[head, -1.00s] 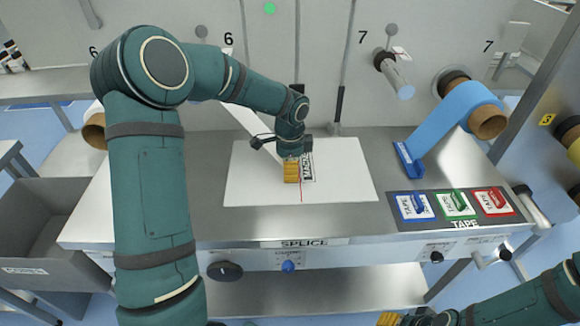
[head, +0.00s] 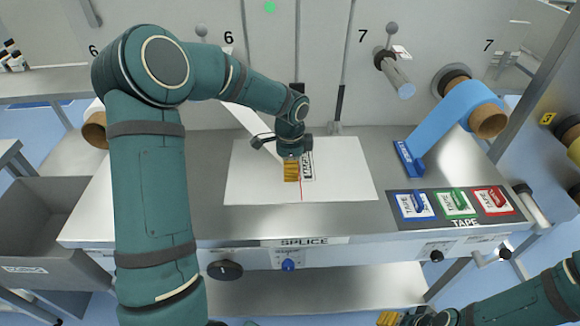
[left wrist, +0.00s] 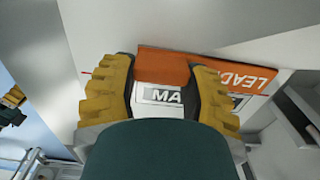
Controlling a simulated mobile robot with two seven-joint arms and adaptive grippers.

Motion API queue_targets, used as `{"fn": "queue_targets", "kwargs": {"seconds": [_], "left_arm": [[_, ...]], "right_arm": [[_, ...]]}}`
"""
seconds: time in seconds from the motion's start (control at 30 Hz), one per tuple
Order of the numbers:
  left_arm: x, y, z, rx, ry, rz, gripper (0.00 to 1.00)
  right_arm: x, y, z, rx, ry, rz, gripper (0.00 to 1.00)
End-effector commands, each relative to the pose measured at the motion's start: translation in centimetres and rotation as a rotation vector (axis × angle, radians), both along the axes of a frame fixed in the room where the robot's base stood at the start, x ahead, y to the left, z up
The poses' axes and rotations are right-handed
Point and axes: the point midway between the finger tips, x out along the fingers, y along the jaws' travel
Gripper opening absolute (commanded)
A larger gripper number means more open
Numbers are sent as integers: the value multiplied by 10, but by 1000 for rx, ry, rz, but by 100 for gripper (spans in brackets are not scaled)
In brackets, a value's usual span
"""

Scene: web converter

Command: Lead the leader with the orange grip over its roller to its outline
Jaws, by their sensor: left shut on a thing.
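My left gripper (head: 291,171) is over the white splice plate (head: 250,185) on the steel table. In the left wrist view its yellow fingers are shut on the orange grip (left wrist: 165,68) of the leader, with orange also showing to the right of the fingers, lettered "LEAD". In the head view the gripper hides the grip. A pale web strip (head: 248,118) runs from the gripper up and left, behind my arm. A printed black-framed outline (head: 308,166) on the plate lies just right of the fingers; "MA" shows between them in the wrist view. My right gripper (head: 388,318) is partly cut off at the bottom edge.
A blue web hangs from a roll (head: 488,120) at right to a blue grip (head: 409,158) on the table. Blue, green and red tape pads (head: 455,204) lie at the front right. A bare roller (head: 401,86) juts from the back wall. A grey bin (head: 40,210) stands left.

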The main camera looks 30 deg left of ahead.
Motion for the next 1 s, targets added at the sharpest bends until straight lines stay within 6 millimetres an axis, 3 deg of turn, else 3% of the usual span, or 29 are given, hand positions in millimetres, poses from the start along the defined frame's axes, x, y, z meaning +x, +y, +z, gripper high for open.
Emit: {"fn": "queue_targets", "kwargs": {"seconds": [0.17,0.2,0.3,0.67,0.77,1.0], "left_arm": [[-1,-1,-1,-2,3,-1,10],[-1,-1,-2,-2,3,-1,55],[-1,-1,-1,-2,3,-1,83],[0,0,3,-1,1,0,83],[1,0,13,0,-2,0,83],[1,-1,60,0,-4,0,83]], "right_arm": [[0,0,0,0,0,0,47],[0,0,0,0,0,0,47],[0,0,0,0,0,0,47],[0,0,0,0,0,0,47],[0,0,0,0,0,0,47],[0,0,0,0,0,0,47]]}}
